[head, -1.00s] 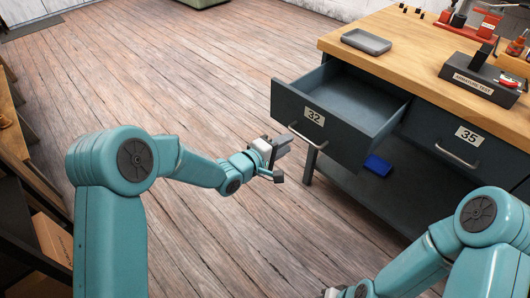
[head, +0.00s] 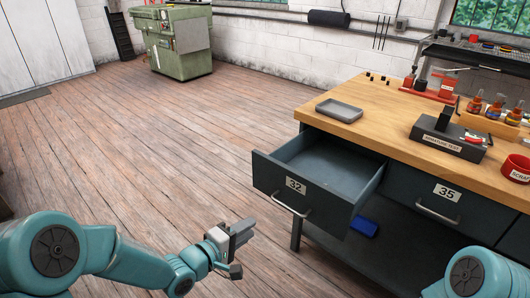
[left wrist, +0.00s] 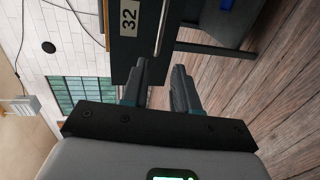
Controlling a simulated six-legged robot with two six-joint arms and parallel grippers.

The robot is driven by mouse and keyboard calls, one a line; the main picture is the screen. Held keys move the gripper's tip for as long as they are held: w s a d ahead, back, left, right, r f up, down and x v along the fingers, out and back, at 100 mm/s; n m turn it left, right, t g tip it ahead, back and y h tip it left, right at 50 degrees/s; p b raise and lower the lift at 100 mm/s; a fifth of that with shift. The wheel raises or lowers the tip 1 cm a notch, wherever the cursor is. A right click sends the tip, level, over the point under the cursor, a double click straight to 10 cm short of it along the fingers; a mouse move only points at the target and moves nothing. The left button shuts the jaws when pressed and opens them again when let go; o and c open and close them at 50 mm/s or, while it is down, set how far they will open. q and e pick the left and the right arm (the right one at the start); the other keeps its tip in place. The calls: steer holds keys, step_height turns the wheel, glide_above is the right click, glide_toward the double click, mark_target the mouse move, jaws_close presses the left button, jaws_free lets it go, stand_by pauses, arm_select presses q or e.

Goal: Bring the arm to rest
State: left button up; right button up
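My left gripper (head: 243,232) is above the wooden floor, in front and to the left of drawer 32, apart from its handle (head: 292,205). In the left wrist view its two fingers (left wrist: 160,88) stand apart with nothing between them, so it is open and empty. Drawer 32 (head: 300,187) is pulled out of the workbench, and the part of its inside that shows looks empty. Its front also shows in the left wrist view (left wrist: 132,45). Part of my right arm shows at the bottom right, but its gripper is out of view.
The workbench (head: 375,115) carries a grey tray (head: 339,110), an armature test block (head: 447,138) and a red scrap bin (head: 518,168). Drawer 35 (head: 440,195) is shut. A blue object (head: 364,227) lies beneath the drawers. A green machine (head: 180,45) stands far back. Floor left of the bench is clear.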

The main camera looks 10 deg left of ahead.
arm_select(q)
steer(key=s+a+f+m+g+y, duration=0.15)
steer(key=s+f+g, duration=0.35)
steer(key=s+f, duration=0.65)
steer(key=s+f+m+g+y, duration=0.25)
steer(key=s+f+g, duration=0.25)
steer(key=s+f, duration=0.65)
steer(key=s+f+m+g+y, duration=0.1)
steer(key=s+f+m+g, duration=0.1)
steer(key=s+f+m, duration=0.15)
step_height(320, 180, up, 15)
steer(key=m+p, duration=0.1)
steer(key=p, duration=1.3)
steer(key=shift+s+a, duration=0.25)
steer(key=shift+s, duration=0.1)
steer(key=shift+f, duration=0.1)
